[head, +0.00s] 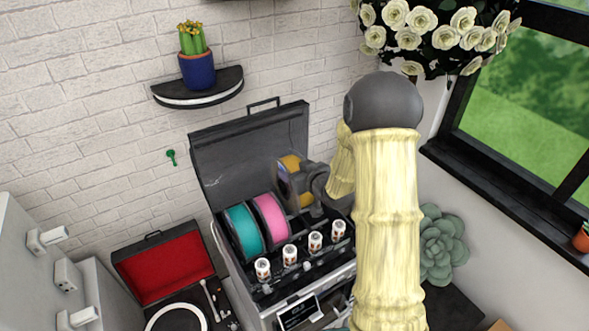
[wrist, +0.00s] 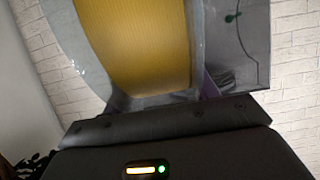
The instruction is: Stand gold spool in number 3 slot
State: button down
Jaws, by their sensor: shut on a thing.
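The gold spool (head: 289,163) is upright in my gripper (head: 291,184), against the open lid in the picture and right of the pink spool. In the wrist view the gold winding (wrist: 140,40) fills the upper middle between clear flanges, and my gripper (wrist: 155,100) is shut on its lower edge. The open black case (head: 224,232) holds a teal spool (head: 242,230) and a pink spool (head: 270,217), standing side by side. Slot numbers are not readable, and I cannot tell whether the gold spool touches the case.
Several white printed cylinders (head: 290,255) stand along the case front. The raised lid (head: 235,150) is close behind the spools. A shelf with a cactus pot (head: 197,70) is above left. A red-lined case (head: 165,265) is at left, and a succulent (head: 441,245) is right of my arm.

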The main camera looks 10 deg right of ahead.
jog(key=shift+w+f+b, duration=0.15)
jog(key=shift+f+b, duration=1.75)
jog(key=shift+f, duration=1.15)
jog(key=shift+s+f+b, duration=0.25)
jog(key=shift+f+b, duration=0.55)
jog(key=shift+w+f+b, duration=0.15)
jog(key=shift+f+b, duration=1.25)
jog(key=shift+f, duration=0.1)
jog(key=shift+f+b, duration=0.4)
jog(key=shift+b, duration=0.15)
